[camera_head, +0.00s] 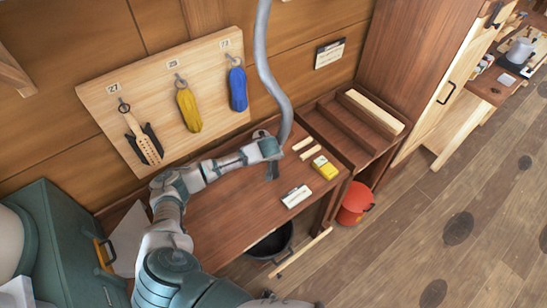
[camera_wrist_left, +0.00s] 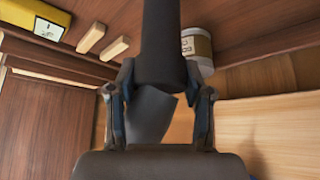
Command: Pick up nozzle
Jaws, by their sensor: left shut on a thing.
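The nozzle is a dark tube with a flared grey end, seen in the left wrist view (camera_wrist_left: 150,115). In the head view a grey hose (camera_head: 268,55) hangs from above and runs down to my left gripper (camera_head: 274,160). My left gripper is shut on the nozzle, with one finger on each side of the tube in the wrist view. It is above the back of the wooden workbench (camera_head: 235,215). In the head view the nozzle is mostly hidden by my gripper. My right gripper is not in view.
A yellow box (camera_head: 325,167), pale blocks (camera_head: 303,144) and a white item (camera_head: 296,197) lie right of the gripper. A pegboard (camera_head: 155,85) with hanging tools stands behind. A red bucket (camera_head: 355,203) and a dark bucket (camera_head: 270,243) are below. A white jar (camera_wrist_left: 197,48) shows in the wrist view.

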